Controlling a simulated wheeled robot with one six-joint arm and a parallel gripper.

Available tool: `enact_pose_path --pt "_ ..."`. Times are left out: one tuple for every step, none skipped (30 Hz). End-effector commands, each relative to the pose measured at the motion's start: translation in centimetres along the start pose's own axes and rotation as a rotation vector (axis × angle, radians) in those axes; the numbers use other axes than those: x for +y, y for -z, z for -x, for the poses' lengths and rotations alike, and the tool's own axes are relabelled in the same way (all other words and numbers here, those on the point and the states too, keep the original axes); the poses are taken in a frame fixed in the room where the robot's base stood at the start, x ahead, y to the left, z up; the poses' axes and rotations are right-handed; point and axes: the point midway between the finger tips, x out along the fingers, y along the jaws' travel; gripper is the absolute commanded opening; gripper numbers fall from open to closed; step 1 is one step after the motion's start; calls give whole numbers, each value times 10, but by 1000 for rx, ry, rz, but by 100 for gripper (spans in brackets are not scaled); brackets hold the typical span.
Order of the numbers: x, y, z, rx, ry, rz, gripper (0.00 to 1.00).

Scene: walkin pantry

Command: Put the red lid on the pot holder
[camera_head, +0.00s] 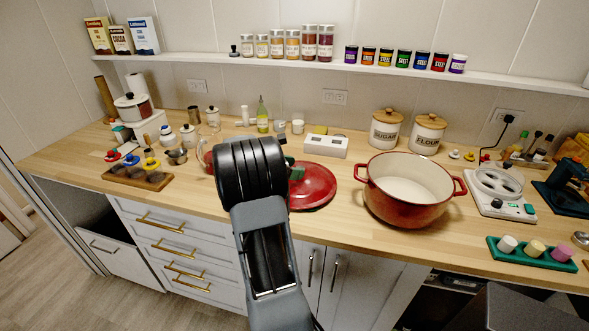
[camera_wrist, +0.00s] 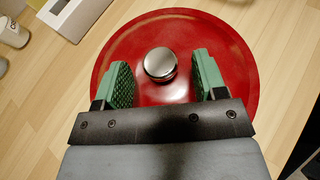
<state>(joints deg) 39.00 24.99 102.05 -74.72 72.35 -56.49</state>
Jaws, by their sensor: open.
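The red lid (camera_head: 318,187) lies flat on the wooden counter, left of the red pot (camera_head: 408,205), partly hidden by my arm in the head view. In the wrist view the red lid (camera_wrist: 178,28) fills the middle, with a round shiny metal knob (camera_wrist: 160,63) at its centre. My gripper (camera_wrist: 160,78) is open over the lid, its green-padded fingers on either side of the knob with a gap to each. In the head view only a bit of a green finger (camera_head: 297,173) shows. I cannot make out a pot holder in either view.
The open red pot stands close to the right of the lid. A white box (camera_head: 326,146) is behind the lid, and sugar (camera_head: 385,129) and flour (camera_head: 427,133) canisters stand behind the pot. A green tray (camera_head: 530,258) with small cups sits front right.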

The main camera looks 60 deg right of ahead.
Motion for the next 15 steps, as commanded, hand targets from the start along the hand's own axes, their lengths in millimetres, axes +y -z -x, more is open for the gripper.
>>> enact_pose_path --pt "1 0 9 -1 -4 0 65" --pt "1 0 14 -1 -6 0 65" --pt "1 0 22 -1 -6 -1 65" --pt "1 0 28 0 -5 -1 65" --pt "1 1 35 0 -7 -1 65" --pt "1 0 43 -1 -6 -1 65" --pt "1 0 49 0 -6 -1 65" --pt "1 0 55 0 -6 -1 65" --pt "1 0 62 0 -6 -1 65" --pt "1 0 68 0 -7 0 65" --pt "1 0 73 0 -5 0 65" --pt "1 0 79 0 -5 0 65" --pt "0 1 84 1 -5 0 65" --pt "0 0 88 0 -4 0 65" --pt "0 0 93 0 -4 0 65"
